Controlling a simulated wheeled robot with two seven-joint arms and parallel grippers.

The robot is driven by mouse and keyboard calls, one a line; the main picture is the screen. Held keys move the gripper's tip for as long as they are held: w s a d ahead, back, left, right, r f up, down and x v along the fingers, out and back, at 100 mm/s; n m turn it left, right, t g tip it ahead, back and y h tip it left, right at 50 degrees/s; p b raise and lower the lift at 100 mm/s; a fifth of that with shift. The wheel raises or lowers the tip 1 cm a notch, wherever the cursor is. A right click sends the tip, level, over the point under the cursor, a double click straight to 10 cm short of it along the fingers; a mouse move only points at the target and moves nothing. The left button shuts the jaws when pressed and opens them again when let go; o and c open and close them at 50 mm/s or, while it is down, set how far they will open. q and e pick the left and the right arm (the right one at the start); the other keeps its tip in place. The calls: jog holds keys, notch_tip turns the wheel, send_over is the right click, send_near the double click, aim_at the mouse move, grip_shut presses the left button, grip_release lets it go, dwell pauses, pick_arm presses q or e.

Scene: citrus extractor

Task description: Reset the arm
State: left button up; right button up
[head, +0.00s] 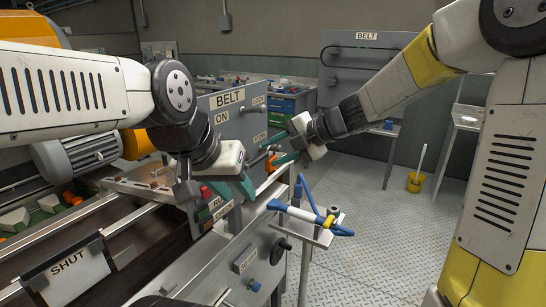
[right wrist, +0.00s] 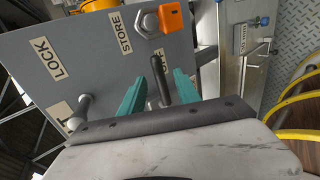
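My right gripper (head: 274,150) is in front of the grey panel marked BELT (head: 228,118). Its teal fingers are apart. In the right wrist view a dark pin (right wrist: 160,82) stands between these fingers (right wrist: 158,90), with a gap visible on each side. The LOCK label (right wrist: 49,59), the STORE label (right wrist: 119,34) and another dark peg (right wrist: 82,108) show on the panel there. My left gripper (head: 234,190) hangs above the small control box (head: 213,209) with red and green buttons. Its teal fingers look apart, with nothing seen between them.
A blue-and-white tool (head: 300,212) lies on a small stand right of the machine. A SHUT plate (head: 68,265) is at the lower left. An orange block (right wrist: 172,18) sits at the panel's top in the right wrist view.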

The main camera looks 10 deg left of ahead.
jog(key=shift+v, duration=1.2)
jog(key=shift+s+d, duration=0.1)
jog(key=s+d+m+t+h, duration=0.1)
jog(key=s+d+m+h, duration=0.3)
jog(key=s+d+m, duration=0.6)
jog(key=s+d+m+t+h, duration=0.1)
jog(key=s+d+m+h, duration=0.3)
jog(key=s+d+m, duration=0.6)
jog(key=d+m, duration=0.1)
jog(key=m, duration=0.9)
jog(key=shift+s+d+m, duration=0.35)
jog(key=shift+d+m, duration=0.05)
